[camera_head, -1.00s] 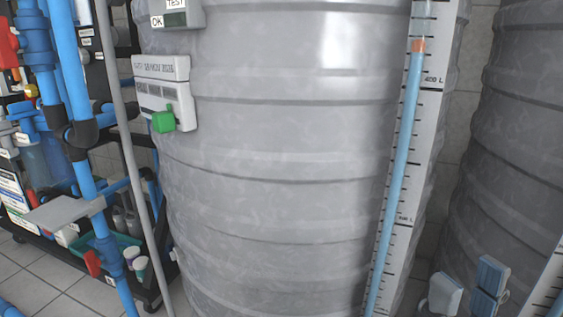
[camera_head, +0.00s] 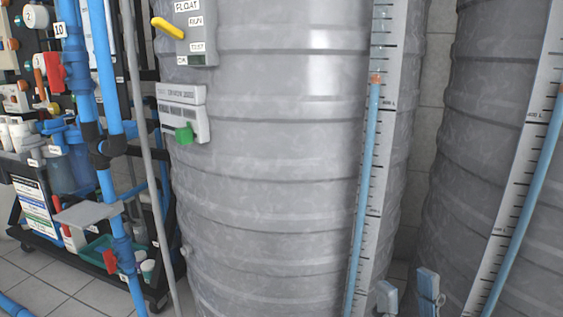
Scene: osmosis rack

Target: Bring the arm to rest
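I make out no gripper and no arm of mine in the head view. Whether either gripper is open, shut or holding something does not show. A large grey ribbed tank (camera_head: 265,170) fills the middle of the picture. A tall white scale (camera_head: 385,150) with a blue level tube runs down its right side.
A rack with blue pipes (camera_head: 72,75) stands at the left, with a grey plate (camera_head: 88,213) and a green tray (camera_head: 98,252) low on it. A second tank (camera_head: 480,160) stands at the right. A small blue box (camera_head: 428,285) shows between the tanks. Tiled floor (camera_head: 85,295) shows lower left.

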